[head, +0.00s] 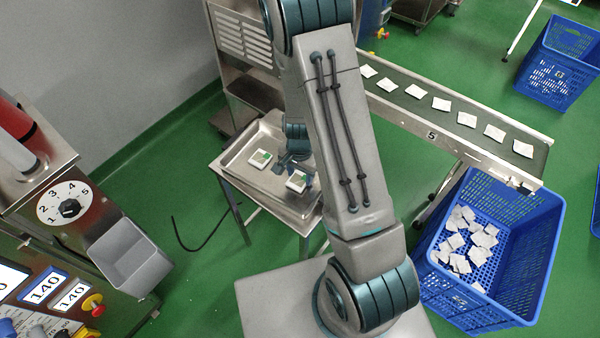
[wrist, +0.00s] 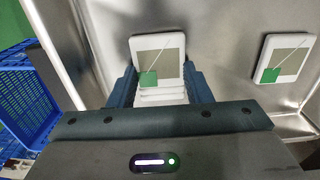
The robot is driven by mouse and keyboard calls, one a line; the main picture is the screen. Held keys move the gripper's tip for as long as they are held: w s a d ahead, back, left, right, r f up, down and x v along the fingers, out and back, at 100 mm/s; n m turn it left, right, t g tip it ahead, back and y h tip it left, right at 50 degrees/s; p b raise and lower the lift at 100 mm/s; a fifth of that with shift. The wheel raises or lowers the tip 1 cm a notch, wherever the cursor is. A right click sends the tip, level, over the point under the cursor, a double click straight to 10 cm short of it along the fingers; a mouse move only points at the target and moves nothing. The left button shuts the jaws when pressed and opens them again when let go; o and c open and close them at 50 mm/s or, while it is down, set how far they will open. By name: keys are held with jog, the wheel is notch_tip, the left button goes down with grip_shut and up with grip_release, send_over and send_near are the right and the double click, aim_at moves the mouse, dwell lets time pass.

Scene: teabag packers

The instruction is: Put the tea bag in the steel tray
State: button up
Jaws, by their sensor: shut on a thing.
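My gripper (wrist: 161,88) is shut on a white square tea bag (wrist: 172,45) with a green tag and a string. The held tea bag also shows in the head view (head: 297,182), over the front right part of the steel tray (head: 238,160). I cannot tell whether it touches the tray floor. A second, similar tea bag (head: 260,158) lies flat in the tray, to the left of my gripper. In the wrist view this second tea bag (wrist: 284,58) is at the right. My arm hides part of the tray's right side in the head view.
The tray sits on a small steel stand. A conveyor (head: 400,98) with several white packets runs at the right. A blue crate (head: 520,250) with packets stands below its end. A control machine (head: 40,195) with a dial stands at the left.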

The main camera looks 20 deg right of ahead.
jog(key=shift+f, duration=0.25)
jog(key=o, duration=0.9)
jog(key=shift+r, duration=0.1)
jog(key=shift+o, duration=0.2)
jog(key=shift+r, duration=0.1)
notch_tip(320, 180, up, 12)
jog(key=p, duration=0.1)
notch_tip(320, 180, up, 12)
jog(key=n+t+y, duration=0.1)
jog(key=n+t, duration=0.1)
jog(key=n, duration=0.3)
send_over(300, 178)
jog(key=s, duration=0.6)
jog(key=s+r+n+t+h, duration=0.1)
jog(key=s+r+n, duration=0.3)
jog(key=s+r, duration=0.2)
jog(key=shift+s+r+n, duration=0.2)
jog(key=shift+s+n, duration=0.1)
jog(key=shift+s, duration=0.65)
